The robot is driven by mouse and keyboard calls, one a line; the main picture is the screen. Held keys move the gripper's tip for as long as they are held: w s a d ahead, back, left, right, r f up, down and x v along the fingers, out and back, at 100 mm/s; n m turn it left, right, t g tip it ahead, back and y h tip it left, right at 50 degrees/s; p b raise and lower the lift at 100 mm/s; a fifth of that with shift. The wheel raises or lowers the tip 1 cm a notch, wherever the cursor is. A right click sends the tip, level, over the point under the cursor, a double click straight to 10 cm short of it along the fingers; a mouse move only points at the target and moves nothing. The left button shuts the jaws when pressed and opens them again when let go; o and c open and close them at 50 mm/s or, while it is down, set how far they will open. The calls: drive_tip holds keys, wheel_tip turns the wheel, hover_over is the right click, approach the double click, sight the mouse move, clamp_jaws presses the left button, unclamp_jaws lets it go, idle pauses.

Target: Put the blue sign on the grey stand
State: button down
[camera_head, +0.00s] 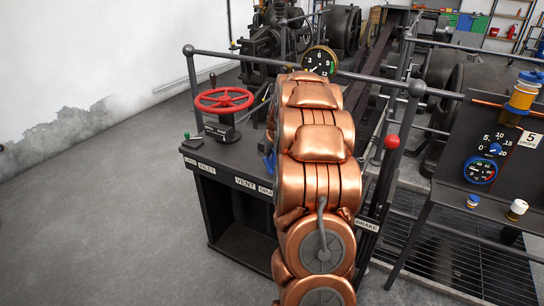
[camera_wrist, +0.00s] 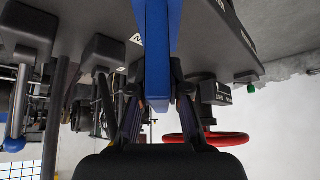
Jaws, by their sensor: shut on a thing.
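The blue sign (camera_wrist: 157,50) stands out in the middle of the wrist view, seen nearly edge-on between the two fingers. My gripper (camera_wrist: 158,88) is shut on it. In the head view only a small blue piece (camera_head: 269,160) shows at the left edge of my copper-coloured arm, just above the dark console (camera_head: 229,165); it looks like part of the sign. My arm hides the gripper and most of the sign there. I cannot pick out the grey stand for certain in either view; my arm covers the middle of the console.
A red handwheel (camera_head: 224,100) stands on the console's left part, and a round gauge (camera_head: 320,61) at its back. A red-knobbed lever (camera_head: 391,142) is right of my arm. Railings run behind. A dark panel (camera_head: 487,150) with dials stands right. The floor at left is clear.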

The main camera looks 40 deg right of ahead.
sight(272, 157)
drive_tip(key=shift+w+d, duration=0.5)
drive_tip(key=shift+d, duration=0.1)
drive_tip(key=shift+f+p, duration=0.5)
drive_tip(key=shift+f, duration=1.3)
drive_tip(key=shift+f, duration=0.15)
drive_tip(key=c, duration=1.1)
unclamp_jaws()
drive_tip(key=shift+c, duration=0.2)
drive_tip(key=shift+r, duration=0.2)
